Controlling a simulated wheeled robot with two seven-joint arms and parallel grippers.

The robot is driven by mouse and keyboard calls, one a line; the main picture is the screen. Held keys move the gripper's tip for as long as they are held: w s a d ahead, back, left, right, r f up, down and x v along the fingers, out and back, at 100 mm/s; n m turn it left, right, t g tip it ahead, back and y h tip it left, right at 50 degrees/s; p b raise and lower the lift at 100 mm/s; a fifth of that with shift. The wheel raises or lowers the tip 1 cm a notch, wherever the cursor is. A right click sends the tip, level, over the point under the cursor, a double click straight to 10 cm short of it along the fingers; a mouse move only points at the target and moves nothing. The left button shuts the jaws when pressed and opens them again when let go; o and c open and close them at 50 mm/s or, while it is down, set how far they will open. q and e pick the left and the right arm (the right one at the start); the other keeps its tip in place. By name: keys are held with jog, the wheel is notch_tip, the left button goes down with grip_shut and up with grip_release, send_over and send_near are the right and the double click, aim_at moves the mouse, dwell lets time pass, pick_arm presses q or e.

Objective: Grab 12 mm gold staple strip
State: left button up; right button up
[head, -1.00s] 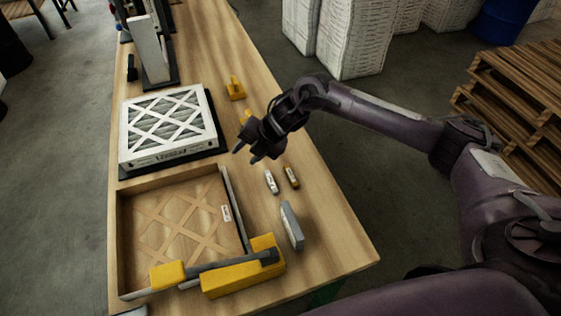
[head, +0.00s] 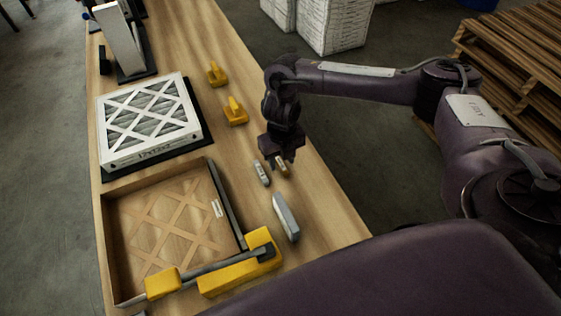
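The small gold staple strip (head: 283,169) lies on the wooden bench, right of a similar silver-grey strip (head: 262,173). My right gripper (head: 278,160) points down directly over the gold strip and hides its far end. Its fingers look apart, one toward each side of the strip; I cannot tell whether they touch it. My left gripper is not in view.
A grey block (head: 285,217) stands nearer on the bench (head: 325,217). To the left are an open wooden tray (head: 108,236) with yellow clamp-like parts (head: 240,272) and a white-framed filter (head: 150,157). Two yellow tools (head: 235,111) lie farther back.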

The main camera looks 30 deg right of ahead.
jog(key=shift+f, duration=0.7)
grip_shut()
jog(key=shift+r, duration=0.1)
